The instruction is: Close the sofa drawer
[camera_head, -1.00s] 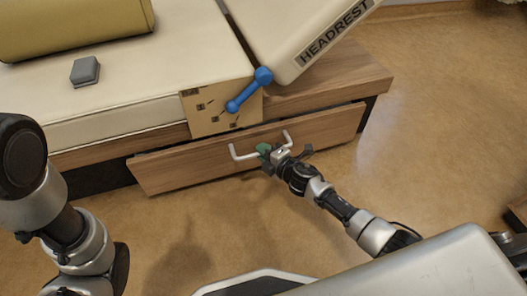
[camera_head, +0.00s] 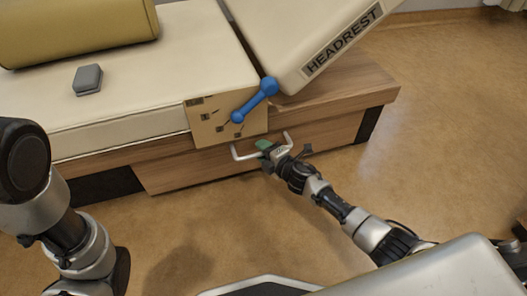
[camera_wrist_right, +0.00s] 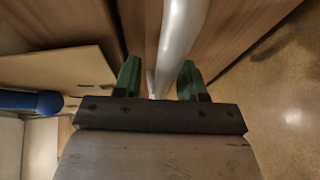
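The wooden sofa drawer (camera_head: 188,174) sits low in the sofa base, and its front looks flush or nearly flush with it. Its pale bar handle (camera_head: 239,155) faces me. My right gripper (camera_head: 270,148) is at the handle and partly hides the bar. In the right wrist view, its green fingertips (camera_wrist_right: 160,82) are apart, with the handle bar (camera_wrist_right: 179,38) running between them. A gap shows beside the left finger. My left arm is at the left of the head view, but its gripper does not show.
The cream sofa (camera_head: 120,85) carries a yellow bolster (camera_head: 75,28) and a small grey block (camera_head: 88,79). A raised headrest (camera_head: 310,40) is at the right. A blue dumbbell-shaped bar (camera_head: 254,100) is at a cardboard-like panel (camera_head: 205,128). The floor (camera_head: 440,130) is clear.

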